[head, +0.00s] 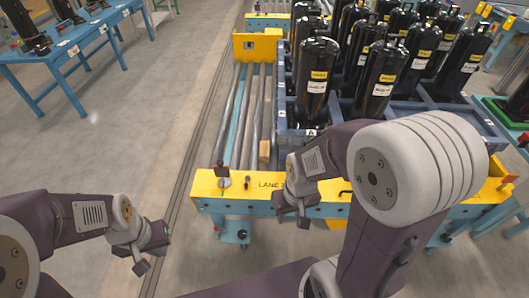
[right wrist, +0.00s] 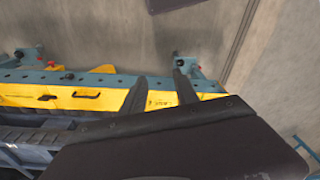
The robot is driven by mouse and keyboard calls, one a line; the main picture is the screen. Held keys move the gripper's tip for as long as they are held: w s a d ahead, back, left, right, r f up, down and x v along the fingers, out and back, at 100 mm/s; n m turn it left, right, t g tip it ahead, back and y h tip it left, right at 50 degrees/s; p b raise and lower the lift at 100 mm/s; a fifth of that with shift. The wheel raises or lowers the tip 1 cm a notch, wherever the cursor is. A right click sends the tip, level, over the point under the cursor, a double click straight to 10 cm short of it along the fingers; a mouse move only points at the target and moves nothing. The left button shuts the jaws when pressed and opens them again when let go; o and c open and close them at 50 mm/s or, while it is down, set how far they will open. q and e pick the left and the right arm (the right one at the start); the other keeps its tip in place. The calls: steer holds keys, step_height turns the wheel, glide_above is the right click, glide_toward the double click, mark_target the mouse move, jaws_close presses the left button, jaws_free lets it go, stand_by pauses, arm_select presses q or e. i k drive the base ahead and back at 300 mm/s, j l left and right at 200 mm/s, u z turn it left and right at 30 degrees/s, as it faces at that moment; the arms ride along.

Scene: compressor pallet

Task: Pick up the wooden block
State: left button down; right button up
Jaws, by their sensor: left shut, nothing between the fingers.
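The wooden block (head: 264,151) is a small tan piece on the roller lane, near the lane's yellow front plate. My right gripper (head: 294,213) is in front of the yellow plate, below and to the right of the block in the head view. In the right wrist view my right gripper (right wrist: 160,78) has its two fingers apart with nothing between them. The block is not visible in that view. My left gripper (head: 143,264) is shut and empty, over the floor left of the lane.
Black cylinders (head: 314,75) stand in a blue pallet frame (head: 296,140) right of the block. A yellow end plate (head: 258,47) closes the lane's far end. The yellow front plate (head: 235,187) carries a lever. A blue workbench (head: 65,60) stands at upper left; floor between is clear.

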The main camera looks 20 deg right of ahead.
mark_target(264, 144)
steer(key=i+j+u, duration=0.25)
steer(key=j+u, duration=0.15)
steer(key=i+j+u, duration=0.45)
steer(key=i, duration=0.3)
steer(key=i+j+u, duration=0.1)
steer(key=i+j, duration=0.2)
steer(key=i+j+u, duration=0.1)
steer(key=i, duration=0.35)
steer(key=i+l+z, duration=0.15)
steer(key=i+z, duration=0.6)
steer(key=z, duration=0.25)
steer(key=i+j+z, duration=0.15)
steer(key=i+z, duration=0.35)
steer(key=i+j+z, duration=0.25)
steer(key=z, duration=0.25)
steer(key=i+l+z, duration=0.35)
steer(key=z, duration=0.15)
steer(key=i+l+z, duration=0.15)
steer(key=i+z, duration=0.35)
